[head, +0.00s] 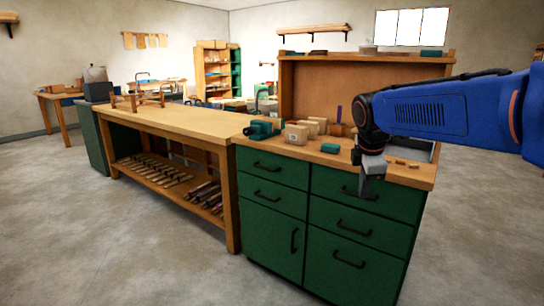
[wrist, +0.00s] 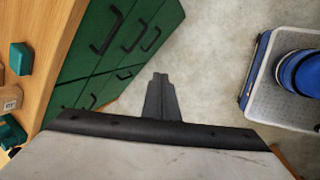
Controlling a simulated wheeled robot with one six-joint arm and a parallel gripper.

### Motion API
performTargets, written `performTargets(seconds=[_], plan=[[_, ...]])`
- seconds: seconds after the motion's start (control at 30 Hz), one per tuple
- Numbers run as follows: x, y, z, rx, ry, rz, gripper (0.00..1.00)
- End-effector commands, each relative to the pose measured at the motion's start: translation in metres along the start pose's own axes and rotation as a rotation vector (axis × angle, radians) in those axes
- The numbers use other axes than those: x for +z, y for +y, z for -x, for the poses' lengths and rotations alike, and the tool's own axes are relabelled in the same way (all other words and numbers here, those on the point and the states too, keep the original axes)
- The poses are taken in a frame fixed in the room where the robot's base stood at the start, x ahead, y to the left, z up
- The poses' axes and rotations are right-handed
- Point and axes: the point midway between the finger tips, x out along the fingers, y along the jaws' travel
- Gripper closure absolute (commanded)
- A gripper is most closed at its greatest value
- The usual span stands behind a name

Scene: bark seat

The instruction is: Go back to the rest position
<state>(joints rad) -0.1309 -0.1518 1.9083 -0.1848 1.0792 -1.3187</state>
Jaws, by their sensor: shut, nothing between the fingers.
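My gripper (head: 368,186) hangs pointing down at the end of my blue arm, in front of the green cabinet's upper right drawers in the head view. In the wrist view, the dark fingers of my gripper (wrist: 160,82) are closed together over the grey floor, with the cabinet to their left. Nothing is held.
The green drawer cabinet (head: 270,235) has a wooden top with wooden blocks (head: 296,134) and teal pieces (head: 330,148). A long workbench (head: 180,122) with tools on its lower shelf adjoins it at left. Grey floor (head: 110,235) in front is clear.

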Motion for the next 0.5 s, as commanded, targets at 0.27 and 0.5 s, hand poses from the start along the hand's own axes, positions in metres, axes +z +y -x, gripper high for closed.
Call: performTargets(seconds=[0.27,0.5], plan=[[0.022,-0.093,0.014,0.01,0.041,-0.418,1.0],[0.033,-0.172,0.012,0.008,0.078,-0.78,1.0]])
